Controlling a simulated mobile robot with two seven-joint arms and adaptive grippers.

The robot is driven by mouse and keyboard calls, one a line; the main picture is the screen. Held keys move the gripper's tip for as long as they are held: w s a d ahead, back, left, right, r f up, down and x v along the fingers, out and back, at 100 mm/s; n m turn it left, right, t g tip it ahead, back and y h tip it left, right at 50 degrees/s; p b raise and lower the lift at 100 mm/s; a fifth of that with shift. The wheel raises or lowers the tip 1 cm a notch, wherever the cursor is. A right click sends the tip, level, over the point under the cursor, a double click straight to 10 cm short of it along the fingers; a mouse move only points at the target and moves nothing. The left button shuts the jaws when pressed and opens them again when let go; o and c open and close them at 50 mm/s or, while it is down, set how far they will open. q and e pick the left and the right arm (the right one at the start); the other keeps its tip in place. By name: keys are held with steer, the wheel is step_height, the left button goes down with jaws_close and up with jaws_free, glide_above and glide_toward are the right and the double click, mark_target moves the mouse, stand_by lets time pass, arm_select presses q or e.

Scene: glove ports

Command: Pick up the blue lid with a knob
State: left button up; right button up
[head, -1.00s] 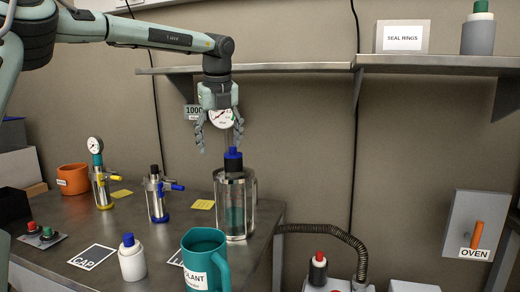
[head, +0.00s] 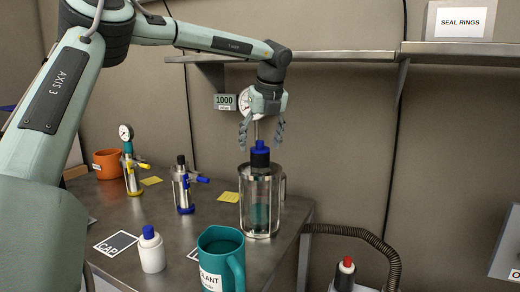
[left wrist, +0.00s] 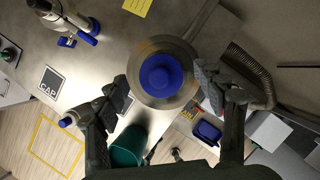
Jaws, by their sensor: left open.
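The blue lid with a knob (head: 260,148) sits on top of a clear jar (head: 261,200) near the right edge of the bench; its lower part looks dark in the head view. In the left wrist view the round blue knob (left wrist: 161,75) is at the centre, seen from above. My left gripper (head: 261,143) points down over the lid, open, with a finger to either side of the knob. The left wrist view shows the open fingers (left wrist: 159,77) left and right of the lid, with nothing held. My right gripper is not in view.
A teal mug (head: 220,260) and a white bottle with a blue cap (head: 151,250) stand in front of the jar. A valve fitting with a blue handle (head: 183,187) stands to its left. A shelf (head: 340,57) runs along the wall behind my arm.

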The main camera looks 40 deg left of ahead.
arm_select(q)
steer(key=shift+f, duration=0.15)
steer(key=c, duration=0.9)
